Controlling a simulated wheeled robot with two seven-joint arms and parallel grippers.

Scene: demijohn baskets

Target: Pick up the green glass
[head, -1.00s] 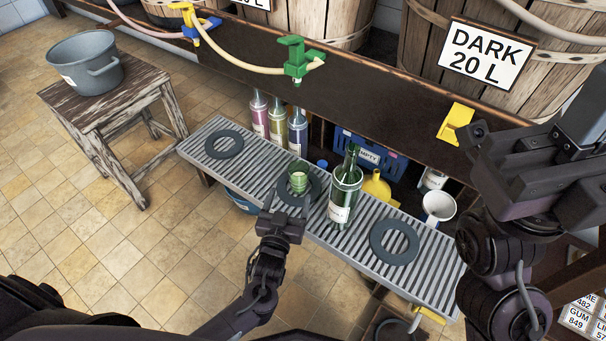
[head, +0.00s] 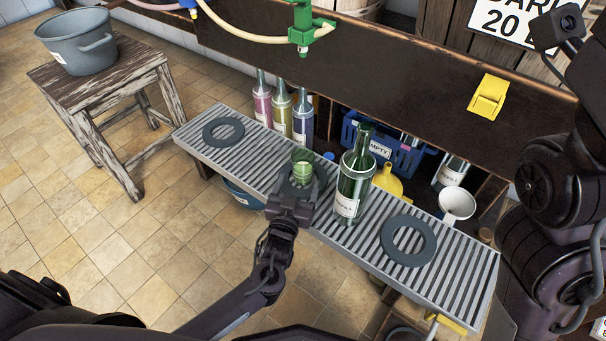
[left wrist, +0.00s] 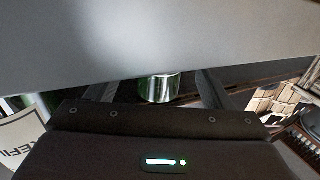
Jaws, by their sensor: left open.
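The small green glass (head: 302,164) stands upright on the middle dark ring of the slatted metal rack. My left gripper (head: 297,185) is open and low over the rack, just in front of the glass. In the left wrist view the glass (left wrist: 160,88) shows between the two spread fingers, its upper part hidden by a grey surface across the view. I cannot tell whether the fingers touch it. My right arm fills the right edge of the head view; its fingers do not show.
A tall green bottle (head: 354,185) stands right of the glass, close to my left gripper. Empty rings lie left (head: 223,132) and right (head: 408,241) on the rack (head: 452,268). A green tap (head: 304,28) hangs above.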

